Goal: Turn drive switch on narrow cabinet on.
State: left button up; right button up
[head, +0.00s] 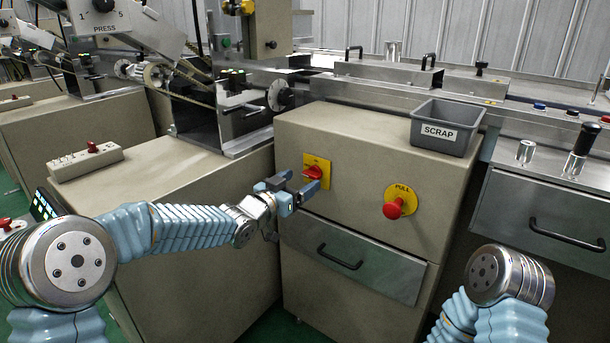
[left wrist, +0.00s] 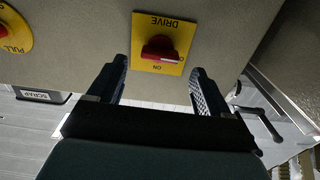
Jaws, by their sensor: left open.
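The narrow cabinet (head: 375,141) stands in the middle of the head view. The drive switch is a red knob (head: 313,173) on a yellow plate on its front, at upper left. In the left wrist view the knob (left wrist: 158,48) appears upside down, with DRIVE and ON lettering on the plate. The knob's white mark lies roughly level and points to the picture's right. My left gripper (head: 297,190) is open just in front of the switch. In the left wrist view its two fingers (left wrist: 160,85) stand apart on either side of the knob, not visibly touching it. My right gripper is out of view.
A red PULL button (head: 394,209) on a yellow disc sits right of the switch. Below is a drawer with a black handle (head: 340,257). A grey SCRAP bin (head: 447,126) stands on the cabinet top. A wider cabinet (head: 190,200) adjoins on the left.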

aim_at(310, 178)
pick_arm(q)
jog(key=shift+x, duration=1.7)
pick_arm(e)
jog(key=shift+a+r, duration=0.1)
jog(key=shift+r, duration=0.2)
pick_arm(q)
jog(key=shift+c, duration=0.3)
jog(key=c, duration=1)
jog(key=shift+f+m+b, duration=0.25)
jog(key=shift+m+b, duration=0.25)
jog(key=shift+b, duration=0.15)
jog(key=m+b, duration=0.9)
jog(key=m, duration=0.1)
jog(key=shift+s+d, duration=0.1)
jog(key=shift+s, duration=0.05)
jog(key=m+b, duration=0.2)
jog(key=m, duration=0.1)
jog(key=shift+m, duration=0.4)
jog(key=shift+m+b, duration=0.55)
jog(key=shift+m, duration=0.85)
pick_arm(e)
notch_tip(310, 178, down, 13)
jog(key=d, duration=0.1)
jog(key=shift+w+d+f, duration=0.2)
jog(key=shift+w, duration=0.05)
